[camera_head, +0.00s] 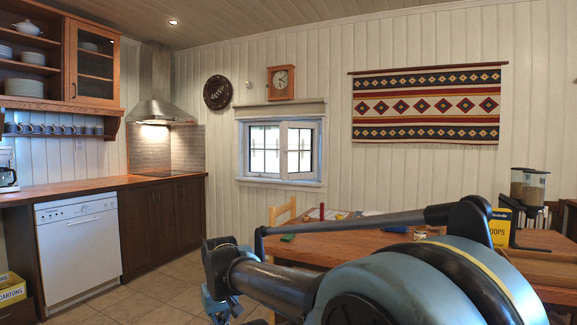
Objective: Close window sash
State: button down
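The window (242,150) is in the far wall, left of the picture's middle, with a white frame. Its right sash (284,152) seems to stand at an angle, swung inward from the frame. The left part (264,137) looks flush with the frame. The gap is too small to judge exactly. My arm reaches from the lower right to the lower middle, well short of the window and below it. I cannot make out my gripper's fingers in this view.
A wooden table (365,243) with small items and a yellow box (500,227) stands between my arm and the wall. A chair (284,212) is at its left end. A counter (120,183) with a dishwasher (80,240) runs along the left. Tiled floor (165,290) is open between.

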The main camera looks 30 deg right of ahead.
aim_at(315, 128)
jog(key=u, duration=0.4)
jog(key=i, duration=2.6)
jog(key=z, duration=0.8)
jog(key=i, duration=0.95)
jog(key=z, duration=1.05)
jog(key=i, duration=0.65)
jog(key=z, duration=0.35)
